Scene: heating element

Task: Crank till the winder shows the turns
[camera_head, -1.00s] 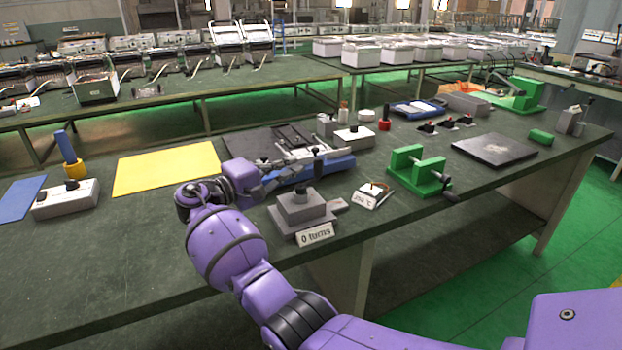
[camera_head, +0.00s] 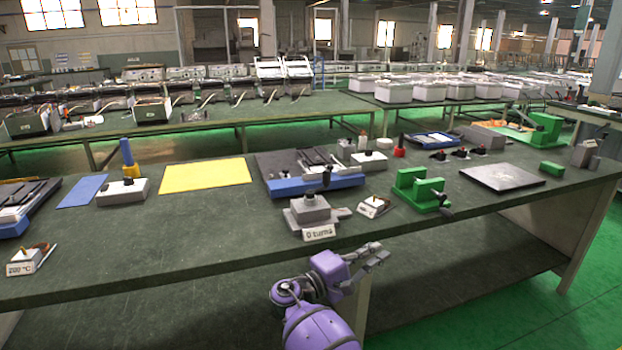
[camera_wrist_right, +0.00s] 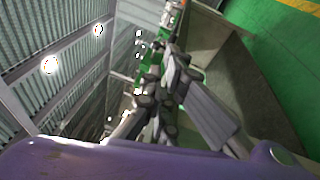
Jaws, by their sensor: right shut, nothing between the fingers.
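The winder (camera_head: 310,210) is a grey block on a grey base near the front edge of the table, with a dark knob on top. The tag (camera_head: 319,233) on its front reads "0 turns". A green stand with a dark crank handle (camera_head: 421,190) is to its right. My right gripper (camera_head: 376,252) is in front of the table's edge, below and right of the winder, apart from it. It is shut and empty. My left gripper is not in view.
A small tagged block (camera_head: 374,207) sits between the winder and the green stand. A blue fixture (camera_head: 318,187) is behind the winder. A yellow mat (camera_head: 205,175) and a black plate (camera_head: 502,177) lie on the table (camera_head: 180,240). The front-left tabletop is largely clear.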

